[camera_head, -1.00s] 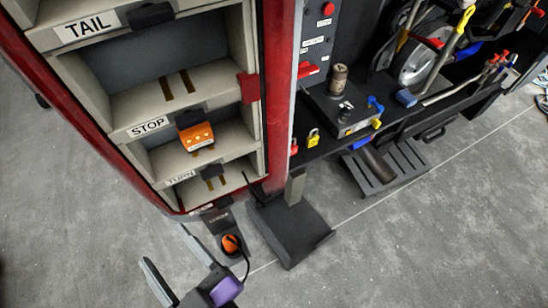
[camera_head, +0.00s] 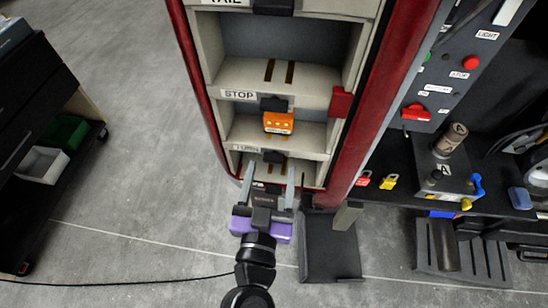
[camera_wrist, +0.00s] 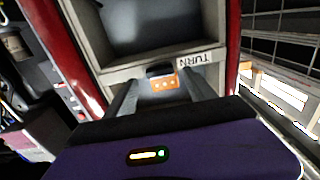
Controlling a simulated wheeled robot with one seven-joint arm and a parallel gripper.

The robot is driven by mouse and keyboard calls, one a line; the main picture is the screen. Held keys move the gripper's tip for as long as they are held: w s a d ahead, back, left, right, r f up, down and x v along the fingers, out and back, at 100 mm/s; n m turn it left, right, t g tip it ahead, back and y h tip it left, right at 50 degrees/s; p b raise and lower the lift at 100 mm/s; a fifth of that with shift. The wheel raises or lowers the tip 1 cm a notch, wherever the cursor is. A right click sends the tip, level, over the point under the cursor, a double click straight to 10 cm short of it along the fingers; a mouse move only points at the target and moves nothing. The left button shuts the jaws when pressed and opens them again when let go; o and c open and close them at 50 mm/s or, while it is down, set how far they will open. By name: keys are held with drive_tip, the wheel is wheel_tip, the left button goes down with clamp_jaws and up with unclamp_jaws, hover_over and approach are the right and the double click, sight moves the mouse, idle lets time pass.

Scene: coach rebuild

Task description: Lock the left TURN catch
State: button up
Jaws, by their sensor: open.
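The TURN label (camera_head: 246,149) sits on a shelf edge of the cream rack, and a black catch (camera_head: 273,156) is just right of it. In the wrist view the TURN label (camera_wrist: 194,62) is upside down, with the black catch (camera_wrist: 160,70) beside it. My gripper (camera_head: 270,170) is open and empty, its fingers pointing at the TURN edge, one on either side of the catch. I cannot tell whether they touch the rack. An orange module (camera_head: 278,122) sits in the bay above; it also shows in the wrist view (camera_wrist: 163,83). The catch's locked state cannot be told.
The rack has a red frame (camera_head: 372,105) and a red tab (camera_head: 341,101) on its right. A black bench with a red padlock (camera_head: 363,179) and a yellow padlock (camera_head: 389,182) stands right. A dark cart (camera_head: 45,110) stands left. Grey floor lies open between.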

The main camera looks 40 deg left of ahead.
sight(273, 162)
drive_tip(key=shift+p+x, duration=0.35)
drive_tip(key=shift+x, duration=1.2)
drive_tip(key=shift+c, duration=0.2)
drive_tip(key=c, duration=1.3)
drive_tip(key=shift+c, duration=0.2)
